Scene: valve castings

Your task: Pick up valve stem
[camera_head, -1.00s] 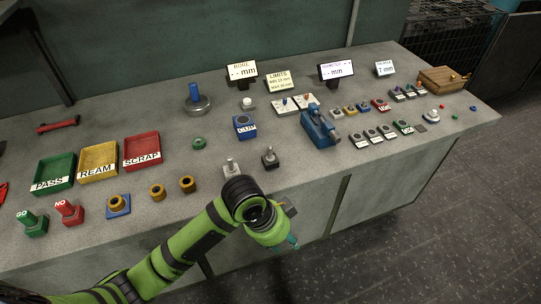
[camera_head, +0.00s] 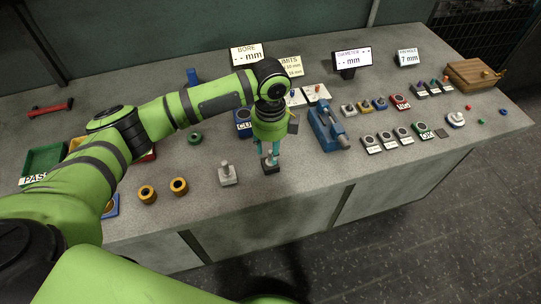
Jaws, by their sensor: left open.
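A small dark block (camera_head: 271,168) stands near the front edge of the bench, with a short grey stem, likely the valve stem, upright in it. My left gripper (camera_head: 268,156) points down directly over this block. Its two teal fingers are open, one on each side of the stem's top, and partly hide it. I cannot tell whether they touch it. A light grey block (camera_head: 228,179) with a similar grey stem (camera_head: 225,166) stands just to the left, clear of the fingers. My right gripper is not in view.
A blue vise-like fixture (camera_head: 327,130) stands close to the right of the gripper. A blue CUP block (camera_head: 242,124) is behind, partly hidden by my arm. Two brass rings (camera_head: 179,186) lie to the left. Small labelled blocks (camera_head: 387,139) fill the right side.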

